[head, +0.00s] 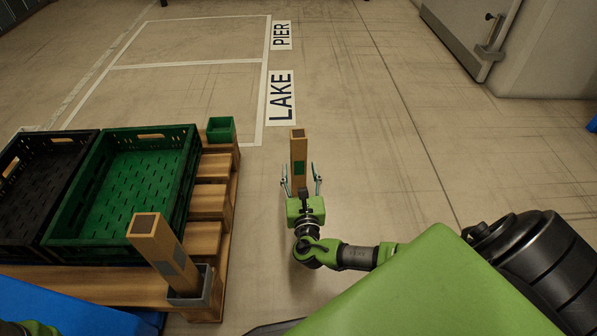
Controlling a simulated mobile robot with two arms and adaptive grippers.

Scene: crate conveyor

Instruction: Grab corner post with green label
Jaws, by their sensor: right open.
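A brown wooden corner post (299,147) with a dark green label (299,168) stands out in front of my right gripper in the head view. My right gripper (301,178) is open, with one finger on each side of the post near the label. Small gaps show between the fingers and the post. The post's lower end is hidden behind the gripper. A second wooden post (157,240) with a grey label leans in a grey socket (201,301) at the pallet's near corner. My left gripper is not in view.
A wooden pallet (208,202) at left bears an empty green crate (186,187) and a black crate (37,138). The floor beyond, marked LAKE and PIER, is clear. A grey cabinet (552,50) stands at upper right.

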